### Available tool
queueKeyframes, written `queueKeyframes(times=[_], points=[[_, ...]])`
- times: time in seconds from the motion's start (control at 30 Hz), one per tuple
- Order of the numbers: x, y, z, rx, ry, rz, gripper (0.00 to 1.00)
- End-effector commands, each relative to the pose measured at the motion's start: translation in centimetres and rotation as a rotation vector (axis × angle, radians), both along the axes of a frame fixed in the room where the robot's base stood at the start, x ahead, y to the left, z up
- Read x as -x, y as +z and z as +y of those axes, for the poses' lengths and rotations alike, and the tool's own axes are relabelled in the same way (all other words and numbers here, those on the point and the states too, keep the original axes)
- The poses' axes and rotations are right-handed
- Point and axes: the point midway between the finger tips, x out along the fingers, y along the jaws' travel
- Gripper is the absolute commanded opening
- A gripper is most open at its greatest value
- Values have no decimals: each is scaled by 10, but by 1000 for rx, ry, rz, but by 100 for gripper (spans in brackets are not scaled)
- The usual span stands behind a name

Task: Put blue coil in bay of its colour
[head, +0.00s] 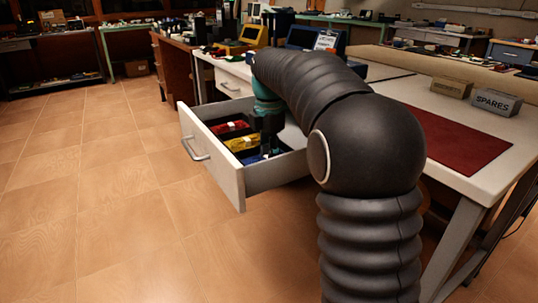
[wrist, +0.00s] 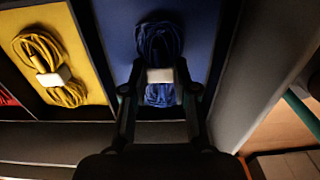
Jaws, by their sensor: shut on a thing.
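The blue coil (wrist: 160,40), bound with a white band, is in the middle of the wrist view. My gripper (wrist: 160,76) has one finger on each side of the band and is shut on the coil. Behind the coil is the blue bay (wrist: 202,28) of the open drawer; the coil is within its outline, but I cannot tell whether it touches the floor. In the head view my gripper (head: 265,146) reaches down into the near end of the drawer (head: 218,172), and my arm hides part of the blue bay (head: 250,160).
A yellow coil (wrist: 48,68) lies in the yellow bay (wrist: 88,45) beside the blue one. A red coil (head: 231,127) lies in the bay beyond. The drawer walls surround the bays. The workbench (head: 400,97) holds a box marked SPARES (head: 496,102). Open floor lies left.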

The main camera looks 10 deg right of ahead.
Motion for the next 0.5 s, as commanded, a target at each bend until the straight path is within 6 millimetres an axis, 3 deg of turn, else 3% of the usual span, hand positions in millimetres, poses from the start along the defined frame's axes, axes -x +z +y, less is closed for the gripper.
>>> queueKeyframes(times=[0.27, 0.3, 0.4, 0.5], points=[[0, -2, 0, 0, 0, -1, 0], [0, -2, 0, 0, 0, -1, 33], [0, -2, 0, 0, 0, -1, 53], [0, -2, 0, 0, 0, -1, 53]])
